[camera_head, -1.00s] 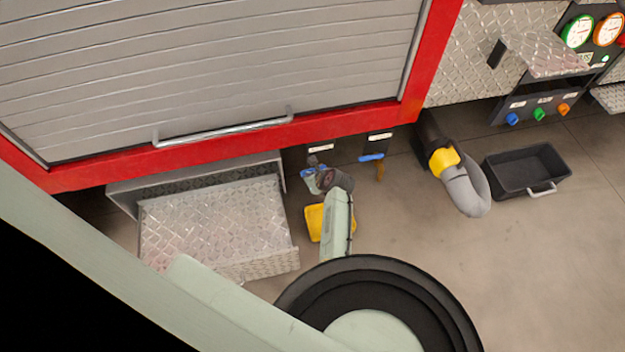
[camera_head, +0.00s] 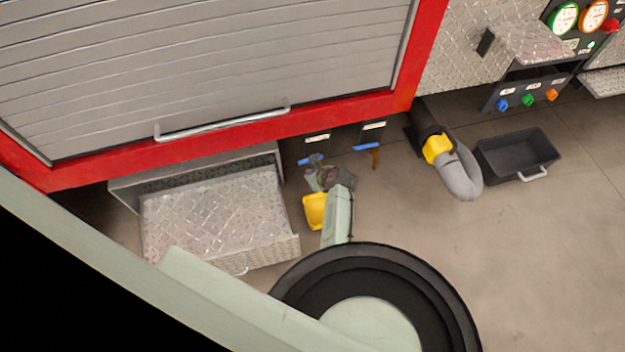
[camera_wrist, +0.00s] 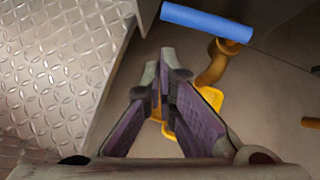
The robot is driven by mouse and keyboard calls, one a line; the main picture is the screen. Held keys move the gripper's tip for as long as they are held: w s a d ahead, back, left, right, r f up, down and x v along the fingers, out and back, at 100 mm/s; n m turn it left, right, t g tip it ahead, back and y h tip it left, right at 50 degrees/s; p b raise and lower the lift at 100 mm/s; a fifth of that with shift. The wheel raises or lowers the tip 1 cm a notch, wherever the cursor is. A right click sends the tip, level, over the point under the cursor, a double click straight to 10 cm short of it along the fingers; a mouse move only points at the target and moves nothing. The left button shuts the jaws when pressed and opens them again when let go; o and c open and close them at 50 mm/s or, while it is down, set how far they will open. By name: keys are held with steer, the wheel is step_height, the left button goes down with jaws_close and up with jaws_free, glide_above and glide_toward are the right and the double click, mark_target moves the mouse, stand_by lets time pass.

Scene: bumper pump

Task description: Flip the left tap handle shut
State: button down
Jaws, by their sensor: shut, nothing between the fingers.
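The left tap's blue handle (camera_head: 311,159) sits below the red truck edge and lies crosswise, much like the right tap's handle. In the wrist view the blue handle (camera_wrist: 207,22) is a horizontal bar at the top, above the brass tap body (camera_wrist: 217,62). My gripper (camera_head: 312,176) is just below the left handle in the head view and partly hides the tap. In the wrist view my gripper (camera_wrist: 165,68) has its fingers together and empty, below and left of the handle, with a gap showing between them.
The right tap's blue handle (camera_head: 366,146) is nearby. A yellow container (camera_head: 314,211) stands on the floor under the left tap. A diamond-plate step (camera_head: 215,220) lies close on the left. A grey hose (camera_head: 462,182) and black tray (camera_head: 518,160) are farther right.

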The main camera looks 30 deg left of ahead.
steer(key=s+a+v, duration=0.1)
steer(key=v, duration=0.8)
step_height(320, 180, down, 4)
steer(key=s+d+m+t+b, duration=0.2)
steer(key=m+t+b, duration=0.1)
steer(key=b, duration=0.9)
steer(key=w+a+f, duration=0.5)
steer(key=w+a, duration=0.2)
steer(key=w, duration=0.1)
steer(key=shift+a, duration=0.4)
steer(key=shift+w, duration=0.2)
